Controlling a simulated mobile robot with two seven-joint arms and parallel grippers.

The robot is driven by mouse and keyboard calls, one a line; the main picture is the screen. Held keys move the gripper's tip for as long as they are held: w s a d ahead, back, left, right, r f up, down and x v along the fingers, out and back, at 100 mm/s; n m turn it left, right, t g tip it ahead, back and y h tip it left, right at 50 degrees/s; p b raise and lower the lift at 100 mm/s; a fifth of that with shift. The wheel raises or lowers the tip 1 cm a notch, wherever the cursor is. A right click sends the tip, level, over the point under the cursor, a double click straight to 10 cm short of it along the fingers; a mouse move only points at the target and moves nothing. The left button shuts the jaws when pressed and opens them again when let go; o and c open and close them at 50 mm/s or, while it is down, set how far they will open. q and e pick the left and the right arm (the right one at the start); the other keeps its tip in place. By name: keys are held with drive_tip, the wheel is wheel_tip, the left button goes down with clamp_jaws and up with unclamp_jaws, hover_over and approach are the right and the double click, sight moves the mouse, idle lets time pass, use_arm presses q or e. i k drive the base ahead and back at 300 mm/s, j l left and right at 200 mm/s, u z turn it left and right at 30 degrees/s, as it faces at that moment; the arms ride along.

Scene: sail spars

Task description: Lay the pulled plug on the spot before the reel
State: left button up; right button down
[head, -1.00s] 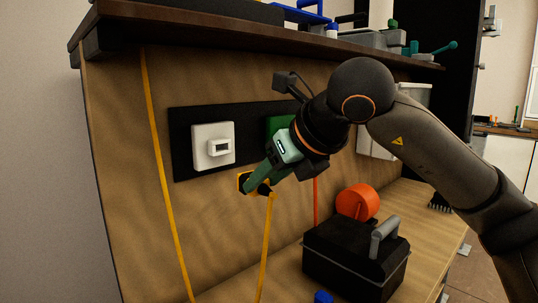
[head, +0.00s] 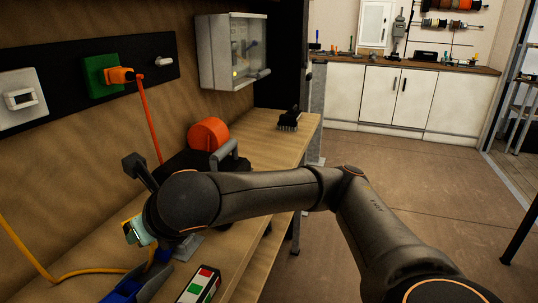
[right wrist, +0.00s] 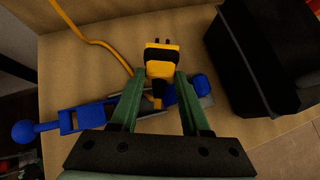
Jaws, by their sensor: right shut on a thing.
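The pulled plug (right wrist: 161,62), yellow and black with its prongs pointing away, is between the green fingers of my right gripper (right wrist: 158,76) in the right wrist view. In the head view my right gripper (head: 134,231) is low over the left part of the bench, with its arm covering much of it. A yellow cord (right wrist: 100,42) trails from the plug. The orange reel (head: 208,134) stands farther back on the bench, beyond a black toolbox (right wrist: 262,60). I cannot make out a marked spot before the reel. My left gripper is not in view.
A blue tool with a ball end (right wrist: 68,123) lies below my right gripper. A box with red and green buttons (head: 199,286) is at the bench front. An orange plug (head: 120,75) sits in the green socket. Bare bench (head: 262,140) shows right of the reel.

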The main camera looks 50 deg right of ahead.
sight(272, 154)
drive_tip(key=k+l, duration=0.4)
drive_tip(key=l, duration=1)
drive_tip(key=i+l, duration=0.1)
drive_tip(key=l, duration=0.3)
drive_tip(key=i+l, duration=0.1)
drive_tip(key=l, duration=0.25)
drive_tip(key=i+l, duration=0.4)
drive_tip(key=l, duration=0.2)
